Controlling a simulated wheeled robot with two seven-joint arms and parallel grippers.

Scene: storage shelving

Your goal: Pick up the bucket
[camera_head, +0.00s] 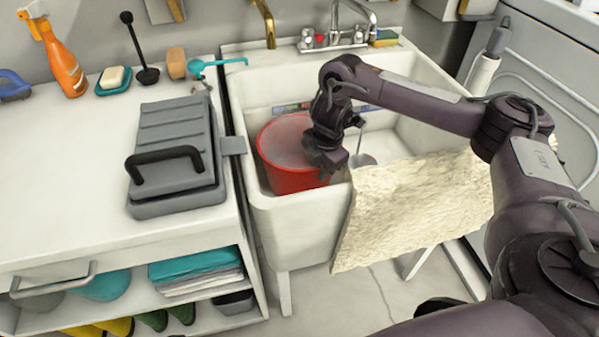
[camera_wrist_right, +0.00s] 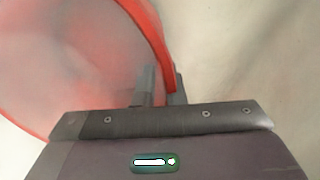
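The red bucket (camera_head: 290,155) stands in the left part of the white sink, its open top facing up. In the right wrist view its curved red rim (camera_wrist_right: 152,40) runs down between my fingers, with the greyish inside to the left. My right gripper (camera_head: 327,165) is at the bucket's right rim; the wrist view (camera_wrist_right: 162,88) shows one finger inside the wall and one outside, close together on it. The lower bucket is hidden by the sink's front wall. My left gripper is not in view.
The sink (camera_head: 270,215) walls surround the bucket. A cream cloth (camera_head: 410,210) hangs over the sink's front right. A gold faucet (camera_head: 267,22) and a chrome tap (camera_head: 340,35) stand behind. A grey case (camera_head: 175,150) lies on the left counter.

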